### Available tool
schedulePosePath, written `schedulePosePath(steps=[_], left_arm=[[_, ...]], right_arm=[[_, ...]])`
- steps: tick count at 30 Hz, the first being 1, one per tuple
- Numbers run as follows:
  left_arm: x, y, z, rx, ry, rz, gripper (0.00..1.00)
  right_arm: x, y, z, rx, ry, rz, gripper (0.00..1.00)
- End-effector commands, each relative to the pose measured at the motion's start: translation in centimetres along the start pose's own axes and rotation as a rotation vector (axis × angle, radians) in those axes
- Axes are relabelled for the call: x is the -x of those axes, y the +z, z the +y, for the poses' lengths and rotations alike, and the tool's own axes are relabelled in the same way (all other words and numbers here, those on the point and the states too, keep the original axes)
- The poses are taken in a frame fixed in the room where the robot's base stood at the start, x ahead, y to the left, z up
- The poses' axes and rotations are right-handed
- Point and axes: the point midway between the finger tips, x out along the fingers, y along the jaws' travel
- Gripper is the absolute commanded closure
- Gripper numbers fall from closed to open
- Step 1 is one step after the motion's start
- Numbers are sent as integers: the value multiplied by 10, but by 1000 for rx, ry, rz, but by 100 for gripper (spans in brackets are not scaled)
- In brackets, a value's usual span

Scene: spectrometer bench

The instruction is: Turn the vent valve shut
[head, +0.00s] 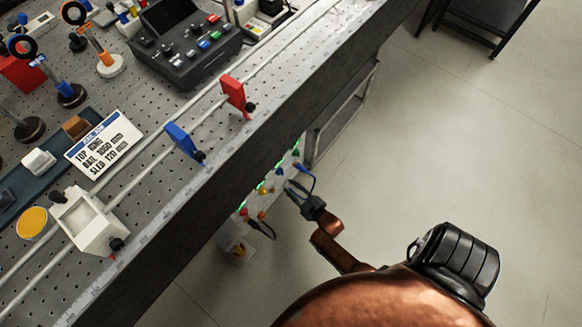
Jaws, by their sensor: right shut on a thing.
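My right gripper (298,193) reaches in under the bench from the lower right. Its fingers are at the front of a pale panel (232,230) that carries small coloured knobs, plugs and green lights. It is shut on a small part there, which I take to be the vent valve. The fingers largely hide that part, and I cannot tell how far it is turned. My left gripper is not in view.
The bench edge (250,150) overhangs the panel. On top are a rail with a blue clamp (181,138) and a red clamp (233,93).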

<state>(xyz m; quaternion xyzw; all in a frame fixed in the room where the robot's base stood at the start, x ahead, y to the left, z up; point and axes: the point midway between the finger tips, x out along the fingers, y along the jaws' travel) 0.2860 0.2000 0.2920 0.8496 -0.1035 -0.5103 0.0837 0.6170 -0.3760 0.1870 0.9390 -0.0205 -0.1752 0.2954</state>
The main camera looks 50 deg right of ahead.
Motion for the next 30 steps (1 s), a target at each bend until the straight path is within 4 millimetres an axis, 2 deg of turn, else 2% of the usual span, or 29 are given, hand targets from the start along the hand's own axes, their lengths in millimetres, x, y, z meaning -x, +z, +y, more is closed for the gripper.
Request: schedulePosePath(steps=[20,21,28,30], left_arm=[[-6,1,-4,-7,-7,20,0],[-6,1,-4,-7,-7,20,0],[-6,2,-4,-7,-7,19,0],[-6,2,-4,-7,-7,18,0]], right_arm=[[0,1,0,60,24,-2,100],[0,1,0,60,24,-2,74],[0,1,0,59,24,-1,58],[0,0,0,59,24,-1,58]])
